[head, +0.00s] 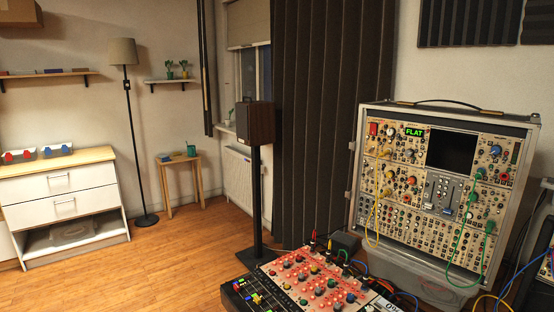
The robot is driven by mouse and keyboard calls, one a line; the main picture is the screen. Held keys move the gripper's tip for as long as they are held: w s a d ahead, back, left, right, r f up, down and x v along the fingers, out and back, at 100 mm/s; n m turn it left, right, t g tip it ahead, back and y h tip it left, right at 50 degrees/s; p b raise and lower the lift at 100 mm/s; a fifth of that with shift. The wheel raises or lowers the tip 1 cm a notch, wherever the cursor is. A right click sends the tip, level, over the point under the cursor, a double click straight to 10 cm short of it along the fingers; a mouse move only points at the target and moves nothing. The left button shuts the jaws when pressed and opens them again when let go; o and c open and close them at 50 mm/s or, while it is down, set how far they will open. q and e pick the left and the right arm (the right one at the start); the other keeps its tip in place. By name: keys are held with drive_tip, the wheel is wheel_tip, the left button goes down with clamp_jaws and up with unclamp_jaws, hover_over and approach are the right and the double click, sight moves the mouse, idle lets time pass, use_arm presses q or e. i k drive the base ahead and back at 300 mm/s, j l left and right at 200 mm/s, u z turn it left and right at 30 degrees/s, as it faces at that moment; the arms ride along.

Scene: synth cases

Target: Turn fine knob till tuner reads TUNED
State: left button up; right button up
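The modular synth case (536,128) stands upright at the right, its panel full of small knobs, jacks and cables. The tuner display (414,132) near its top left reads FLAT in green. A red module piece (374,129) sits left of the display. Several knobs lie around and below the display, including a white one (409,153). Their labels are too small to read, so I cannot tell which is the fine knob. Neither of my grippers is in view.
A red-and-white desktop synth (318,277) with standing plugs is in front of the case. Yellow (376,215) and green (460,235) cables hang across the case's front. A speaker on a stand (256,185) is left of these. Wooden floor (165,262) is open at the left.

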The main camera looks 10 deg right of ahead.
sight(410, 152)
drive_tip(key=z, duration=1.2)
